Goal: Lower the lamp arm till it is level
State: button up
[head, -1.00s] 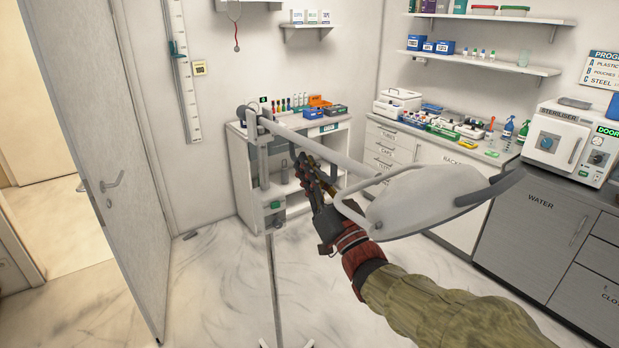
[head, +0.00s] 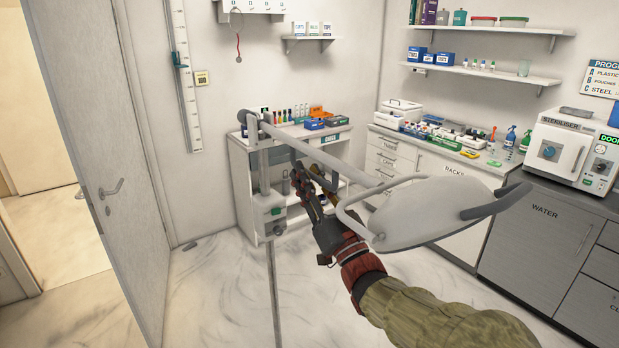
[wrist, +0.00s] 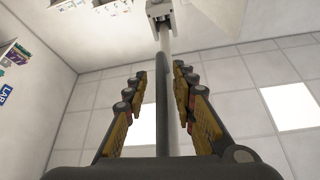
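The lamp arm (head: 330,161) is a pale tube running from the top joint of the upright stand (head: 275,285) toward me. In the head view it slopes down to the right, but it also comes nearer, so I cannot tell its true angle. The oval lamp head (head: 425,212) is at its near end. My gripper (head: 311,182) is under the arm, fingers pointing up. The wrist view shows the fingers (wrist: 162,92) apart, with a dark bar between them and the pale arm (wrist: 165,45) beyond, leading to a bracket. Gaps show on both sides; no grip is visible.
A door (head: 105,160) stands at the left. A desk unit (head: 244,175) with small bottles is behind the stand. A counter (head: 430,165) and a steriliser (head: 565,150) are at the right.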

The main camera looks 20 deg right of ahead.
jog(key=shift+r, duration=0.1)
jog(key=v, duration=1.2)
dwell(0.4)
